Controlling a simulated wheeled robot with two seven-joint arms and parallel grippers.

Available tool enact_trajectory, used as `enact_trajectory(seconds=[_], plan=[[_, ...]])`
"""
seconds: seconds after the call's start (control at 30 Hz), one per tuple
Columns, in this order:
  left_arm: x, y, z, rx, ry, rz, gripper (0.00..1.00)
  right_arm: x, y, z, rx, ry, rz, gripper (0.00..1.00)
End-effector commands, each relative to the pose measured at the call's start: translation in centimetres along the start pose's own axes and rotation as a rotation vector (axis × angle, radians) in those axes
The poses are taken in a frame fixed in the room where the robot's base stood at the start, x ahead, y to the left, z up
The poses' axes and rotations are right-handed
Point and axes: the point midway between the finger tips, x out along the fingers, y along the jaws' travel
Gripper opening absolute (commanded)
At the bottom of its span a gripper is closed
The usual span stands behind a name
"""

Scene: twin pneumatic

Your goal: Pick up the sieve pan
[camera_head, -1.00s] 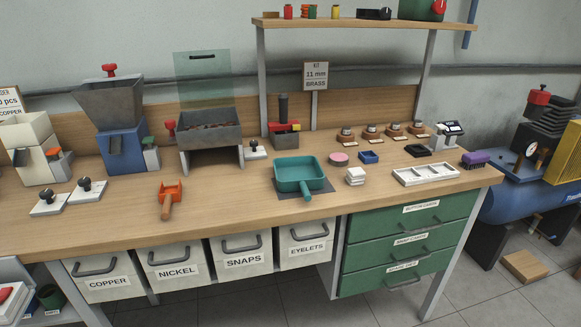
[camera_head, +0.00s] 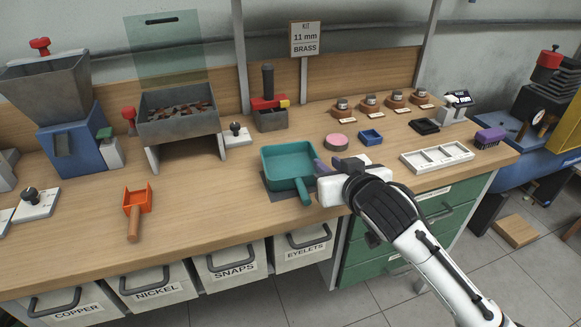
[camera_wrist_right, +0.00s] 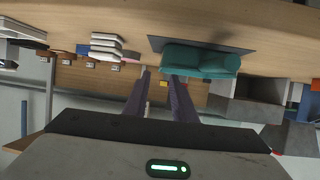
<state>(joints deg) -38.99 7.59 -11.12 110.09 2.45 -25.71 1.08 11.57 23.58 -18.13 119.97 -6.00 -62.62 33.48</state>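The sieve pan, which I take to be the teal square pan with a round handle (camera_head: 286,160), sits on a dark mat (camera_head: 275,192) near the table's front edge. Its handle points toward the front. In the right wrist view the teal pan (camera_wrist_right: 190,60) shows just beyond my fingers. My right gripper (camera_head: 322,166) is just right of the pan and its handle, with its purple fingers pointing toward the pan. In the right wrist view the fingers (camera_wrist_right: 160,75) are apart with nothing visible between them. My left gripper is out of view.
An orange scoop (camera_head: 137,205) lies to the left. A pink disc (camera_head: 337,141), a blue tray (camera_head: 370,137) and a white divided tray (camera_head: 436,158) are to the right. A white stack (camera_wrist_right: 106,45) shows beside my fingers in the wrist view. The table between scoop and pan is clear.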

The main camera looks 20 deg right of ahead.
Motion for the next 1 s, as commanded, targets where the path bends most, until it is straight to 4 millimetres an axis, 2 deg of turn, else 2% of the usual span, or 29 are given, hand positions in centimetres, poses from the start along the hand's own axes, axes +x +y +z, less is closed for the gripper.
enact_trajectory(seconds=[0.23, 0.5, 0.8, 0.93, 1.0], plan=[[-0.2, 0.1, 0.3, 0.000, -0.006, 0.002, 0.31, 2.1, -0.1, 0.0, 0.000, 0.000, -0.001, 0.24], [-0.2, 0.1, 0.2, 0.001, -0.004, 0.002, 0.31, 5.7, -0.1, 0.0, -0.001, 0.000, -0.001, 0.24], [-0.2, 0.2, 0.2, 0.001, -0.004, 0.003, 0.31, 6.2, -0.1, 0.1, 0.000, 0.000, -0.002, 0.24], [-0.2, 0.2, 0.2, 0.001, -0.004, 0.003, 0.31, 6.2, -0.1, 0.1, 0.000, 0.000, -0.002, 0.04], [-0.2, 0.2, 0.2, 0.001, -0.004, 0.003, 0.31, 6.2, -0.1, 0.1, 0.000, 0.000, -0.002, 0.00]])
